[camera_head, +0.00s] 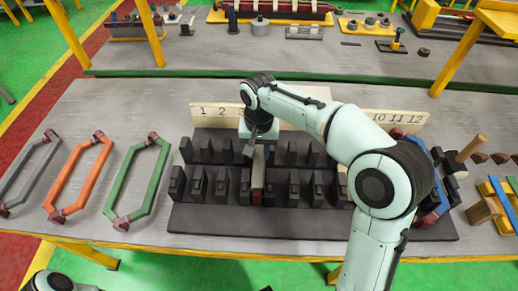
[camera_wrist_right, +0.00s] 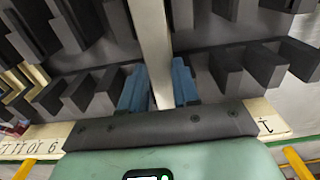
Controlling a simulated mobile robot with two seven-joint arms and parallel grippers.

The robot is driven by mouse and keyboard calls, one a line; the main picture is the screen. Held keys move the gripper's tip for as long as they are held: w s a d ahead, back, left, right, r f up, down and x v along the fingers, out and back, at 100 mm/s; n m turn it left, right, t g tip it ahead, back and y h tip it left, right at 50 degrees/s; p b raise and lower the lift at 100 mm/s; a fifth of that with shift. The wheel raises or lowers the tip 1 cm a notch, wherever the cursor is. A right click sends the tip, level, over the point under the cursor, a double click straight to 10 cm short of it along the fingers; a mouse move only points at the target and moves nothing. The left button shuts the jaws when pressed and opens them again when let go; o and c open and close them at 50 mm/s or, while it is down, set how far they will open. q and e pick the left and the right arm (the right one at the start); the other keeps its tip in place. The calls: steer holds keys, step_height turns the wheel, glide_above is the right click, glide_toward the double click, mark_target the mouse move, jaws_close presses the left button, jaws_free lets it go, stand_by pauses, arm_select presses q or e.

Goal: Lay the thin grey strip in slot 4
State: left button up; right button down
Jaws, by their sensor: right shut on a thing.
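My right gripper (camera_head: 255,142) is over the dark slotted stator block (camera_head: 300,222), pointing down and shut on the thin grey strip (camera_head: 258,174). In the right wrist view the pale strip (camera_wrist_right: 154,45) runs lengthwise between the two blue fingertips (camera_wrist_right: 158,88). The strip lies along a gap between two columns of black teeth, its near end beside a dark red piece (camera_head: 256,196). I cannot tell whether it touches the slot floor. The number board (camera_head: 215,122) shows 1 and 2 at left and 10 to 12 at right; my arm hides numbers between.
Grey (camera_head: 28,176), orange (camera_head: 78,180) and green (camera_head: 136,186) coil frames lie on the table at left. A blue coil (camera_head: 432,214) stands at the block's right end. Wooden tools (camera_head: 470,148) are further right. Bare table lies behind the board.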

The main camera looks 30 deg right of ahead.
mark_target(259, 156)
steer(key=shift+f+b, duration=0.35)
steer(key=shift+f, duration=0.25)
steer(key=shift+f, duration=0.35)
steer(key=shift+f+b, duration=0.5)
steer(key=shift+f, duration=0.15)
stand_by(0.8)
steer(key=c, duration=0.8)
jaws_free()
steer(key=shift+o, duration=0.2)
steer(key=shift+r, duration=0.15)
steer(key=shift+r+p, duration=0.65)
steer(key=shift+s+r, duration=0.1)
